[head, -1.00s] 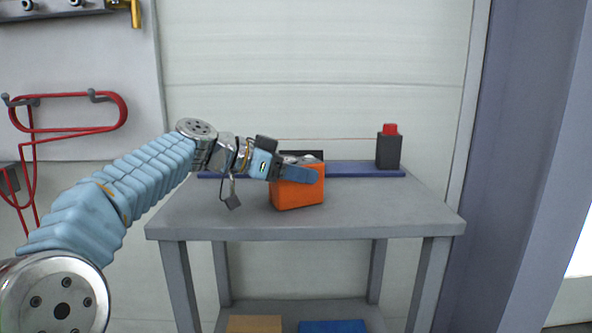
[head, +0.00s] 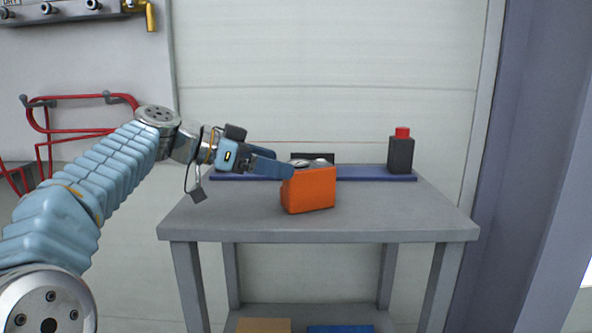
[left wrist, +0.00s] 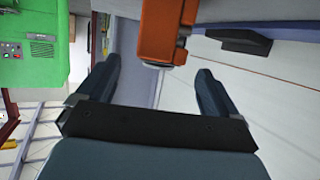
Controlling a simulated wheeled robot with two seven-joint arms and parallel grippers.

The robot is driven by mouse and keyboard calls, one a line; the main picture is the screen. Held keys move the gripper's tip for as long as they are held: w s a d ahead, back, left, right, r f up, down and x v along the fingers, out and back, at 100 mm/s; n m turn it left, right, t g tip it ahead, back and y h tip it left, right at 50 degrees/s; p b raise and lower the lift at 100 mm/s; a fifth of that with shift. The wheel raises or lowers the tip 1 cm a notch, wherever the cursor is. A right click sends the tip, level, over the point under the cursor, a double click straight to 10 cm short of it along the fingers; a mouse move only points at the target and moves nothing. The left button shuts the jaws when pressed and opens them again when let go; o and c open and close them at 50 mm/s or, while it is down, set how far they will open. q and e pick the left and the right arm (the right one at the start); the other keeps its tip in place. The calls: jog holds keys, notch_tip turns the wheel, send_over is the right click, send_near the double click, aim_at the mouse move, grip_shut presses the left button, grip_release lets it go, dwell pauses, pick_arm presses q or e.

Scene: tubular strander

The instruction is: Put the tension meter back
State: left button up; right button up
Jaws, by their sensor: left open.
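The orange body that I take for the tension meter (head: 309,190) stands upright on the grey table (head: 400,230), with grey metal parts on its top. My left gripper (head: 284,168) is just left of its upper part, fingers pointing right towards it. In the left wrist view the open fingers (left wrist: 155,85) have nothing between them, and the orange body (left wrist: 158,30) is beyond the fingertips, apart from them. My right gripper is not in view.
A blue strip (head: 370,178) runs along the table's back edge. A black bottle with a red cap (head: 401,152) stands at its right. A dark block (head: 325,158) is behind the orange body. The table's front right is clear.

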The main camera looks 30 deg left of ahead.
pick_arm(q)
jog(key=shift+v, duration=1.85)
